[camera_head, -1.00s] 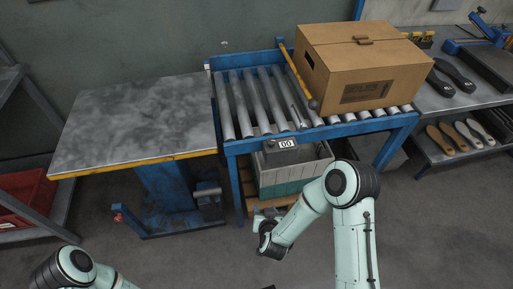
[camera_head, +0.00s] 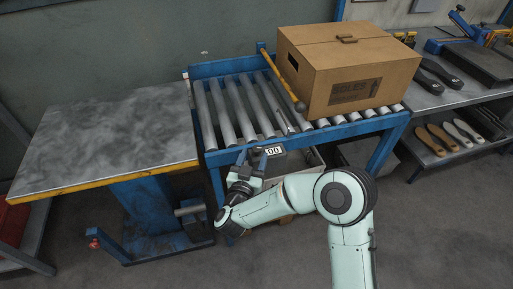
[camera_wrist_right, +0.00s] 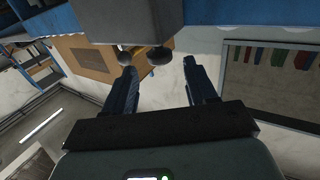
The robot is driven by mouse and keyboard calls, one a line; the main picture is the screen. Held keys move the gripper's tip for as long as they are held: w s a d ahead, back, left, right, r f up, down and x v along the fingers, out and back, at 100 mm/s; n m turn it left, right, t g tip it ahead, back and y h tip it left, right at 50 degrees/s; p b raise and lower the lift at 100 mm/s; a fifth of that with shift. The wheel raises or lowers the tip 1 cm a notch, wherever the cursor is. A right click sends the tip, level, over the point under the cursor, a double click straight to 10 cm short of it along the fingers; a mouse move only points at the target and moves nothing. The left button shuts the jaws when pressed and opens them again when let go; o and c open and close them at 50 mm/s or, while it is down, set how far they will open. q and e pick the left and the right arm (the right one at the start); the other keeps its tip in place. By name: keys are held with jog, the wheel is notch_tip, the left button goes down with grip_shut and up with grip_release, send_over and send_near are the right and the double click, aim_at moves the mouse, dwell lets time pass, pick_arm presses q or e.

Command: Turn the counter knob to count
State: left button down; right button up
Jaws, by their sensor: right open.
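The counter (camera_head: 273,152) is a dark box with a white display reading 00, on the front rail of the roller conveyor. In the right wrist view its grey body (camera_wrist_right: 127,18) fills the top. A dark rounded knob (camera_wrist_right: 159,55) sticks out at its lower edge, between the fingertip lines. My right gripper (camera_head: 252,157) is at the counter's left side, open. In the wrist view its two fingers (camera_wrist_right: 160,68) are spread either side of the knob, with nothing clamped. Contact cannot be told. The knob is hidden in the head view. My left gripper is out of view.
The roller conveyor (camera_head: 232,113) carries a cardboard box (camera_head: 348,70). A yellow bar with a ball end (camera_head: 283,79) lies left of the box. A grey-topped table (camera_head: 105,137) stands left. Shoe soles (camera_head: 447,138) lie on a right shelf. A bin sits below the counter.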

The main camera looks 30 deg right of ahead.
aim_at(256, 151)
jog(key=x, duration=0.5)
jog(key=shift+a, duration=0.1)
jog(key=c, duration=0.9)
jog(key=shift+c, duration=0.2)
